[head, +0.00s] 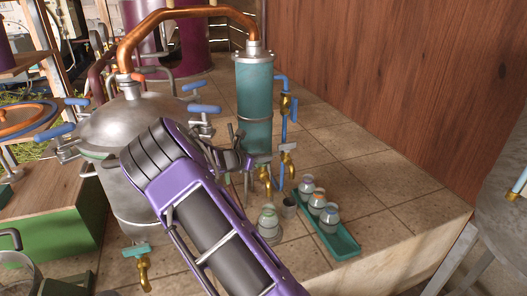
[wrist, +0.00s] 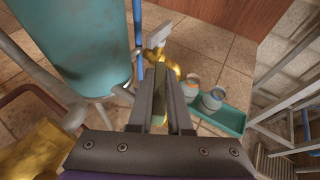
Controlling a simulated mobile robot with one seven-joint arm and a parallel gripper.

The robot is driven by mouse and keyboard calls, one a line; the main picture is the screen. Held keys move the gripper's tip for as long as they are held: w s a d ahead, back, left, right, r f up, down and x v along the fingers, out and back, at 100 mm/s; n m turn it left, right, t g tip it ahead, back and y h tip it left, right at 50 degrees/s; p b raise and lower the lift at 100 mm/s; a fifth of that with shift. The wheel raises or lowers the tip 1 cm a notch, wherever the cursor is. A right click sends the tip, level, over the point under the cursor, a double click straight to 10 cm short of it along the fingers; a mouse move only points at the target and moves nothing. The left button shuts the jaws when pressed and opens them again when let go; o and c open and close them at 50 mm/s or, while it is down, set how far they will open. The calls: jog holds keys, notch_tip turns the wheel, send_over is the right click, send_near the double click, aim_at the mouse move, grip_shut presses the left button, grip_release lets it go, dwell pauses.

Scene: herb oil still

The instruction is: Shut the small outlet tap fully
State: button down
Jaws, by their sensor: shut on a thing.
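The small outlet tap (head: 265,178), a brass spout, is low at the teal condenser (head: 255,100), above a glass jar (head: 268,222). My gripper (head: 236,160) is beside the condenser's base, reaching in from the front left. In the wrist view my gripper (wrist: 163,88) has its fingers close together, with a strip of brass and green (wrist: 189,88) between them.
The steel pot (head: 125,190) is left; tiles are clear on the right.

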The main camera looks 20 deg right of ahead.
jog(key=shift+r, duration=0.1)
jog(key=c, duration=0.8)
grip_release()
jog(key=shift+c, duration=0.2)
jog(key=shift+f+b, duration=0.25)
jog(key=shift+b, duration=0.4)
jog(key=shift+b, duration=0.55)
